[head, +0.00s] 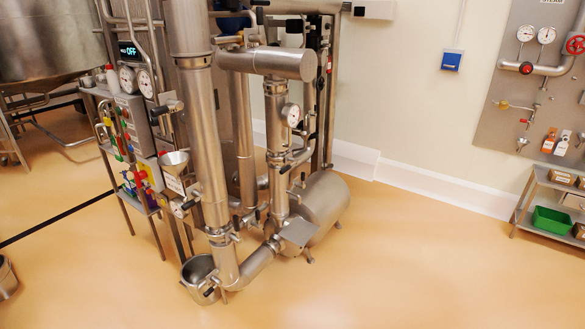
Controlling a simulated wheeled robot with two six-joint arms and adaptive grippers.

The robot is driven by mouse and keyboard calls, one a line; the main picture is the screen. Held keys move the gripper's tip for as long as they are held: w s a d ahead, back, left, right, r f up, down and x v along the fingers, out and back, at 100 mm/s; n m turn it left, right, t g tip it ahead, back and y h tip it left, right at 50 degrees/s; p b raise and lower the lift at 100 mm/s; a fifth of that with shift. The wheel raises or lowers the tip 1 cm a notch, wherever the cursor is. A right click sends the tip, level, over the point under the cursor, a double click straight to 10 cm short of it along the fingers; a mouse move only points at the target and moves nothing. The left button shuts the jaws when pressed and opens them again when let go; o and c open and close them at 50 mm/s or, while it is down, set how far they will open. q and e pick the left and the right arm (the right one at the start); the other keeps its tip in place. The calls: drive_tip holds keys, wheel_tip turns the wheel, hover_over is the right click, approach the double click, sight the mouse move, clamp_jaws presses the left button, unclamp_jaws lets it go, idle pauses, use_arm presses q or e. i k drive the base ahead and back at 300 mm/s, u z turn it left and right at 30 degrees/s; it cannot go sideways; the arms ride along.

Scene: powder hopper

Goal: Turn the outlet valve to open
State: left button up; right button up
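A tall steel pipe and column machine stands at centre-left. Near the foot of its slanted front pipe (207,150) is a clamp fitting with a dark handle (232,236). An open steel pot (197,288) stands on the floor beside the pipe's lower end. Neither of my grippers is in view.
A panel with gauges and a display reading OFF (130,50) stands at left, by a large steel tank (50,40). A horizontal steel cylinder (322,205) lies behind the pipes. A shelf with a green bin (551,219) stands at right. The floor in front and right is clear.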

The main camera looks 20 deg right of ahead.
sight(292, 160)
drive_tip(key=z, duration=0.8)
drive_tip(key=i, duration=1.75)
drive_tip(key=u, duration=0.15)
